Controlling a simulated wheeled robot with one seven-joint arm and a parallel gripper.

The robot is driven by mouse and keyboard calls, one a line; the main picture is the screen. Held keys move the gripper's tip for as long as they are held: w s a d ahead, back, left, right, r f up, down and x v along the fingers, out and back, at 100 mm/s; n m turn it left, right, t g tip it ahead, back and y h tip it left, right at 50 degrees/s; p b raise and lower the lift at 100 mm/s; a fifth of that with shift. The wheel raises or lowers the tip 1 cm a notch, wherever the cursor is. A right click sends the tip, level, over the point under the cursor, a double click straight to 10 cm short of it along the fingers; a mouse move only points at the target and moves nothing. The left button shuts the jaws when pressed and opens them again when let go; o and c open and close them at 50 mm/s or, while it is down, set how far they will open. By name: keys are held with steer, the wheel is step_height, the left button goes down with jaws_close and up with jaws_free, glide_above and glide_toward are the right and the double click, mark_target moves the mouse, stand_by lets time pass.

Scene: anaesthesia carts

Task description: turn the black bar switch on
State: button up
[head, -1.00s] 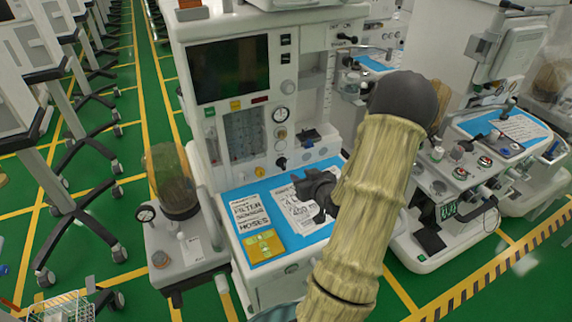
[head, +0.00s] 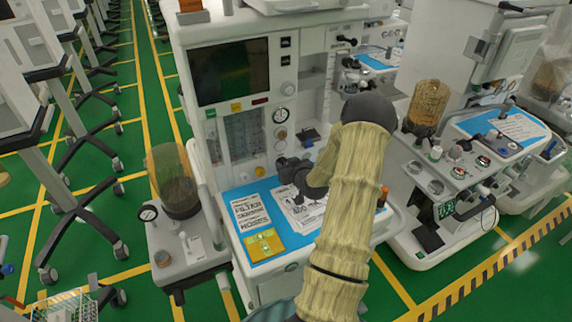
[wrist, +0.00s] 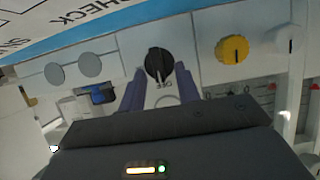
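The black bar switch (wrist: 158,65) is a round black knob with a raised bar, on the white front panel of the anaesthesia cart. In the wrist view it sits just beyond and between the fingertips of my gripper (wrist: 160,84). The two fingers are apart with a gap between them, and nothing is held. Whether they touch the knob I cannot tell. In the head view my gripper (head: 291,170) is at the cart's lower panel, above the blue work surface, and hides the switch.
A yellow knob (wrist: 232,49) and a white knob (wrist: 289,39) sit beside the switch in the wrist view. Two grey discs lie on its other side. The blue work surface (head: 300,236) with printed sheets and a yellow pad (head: 264,244) lies below.

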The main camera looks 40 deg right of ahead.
jaws_close()
steer(key=shift+d, duration=0.1)
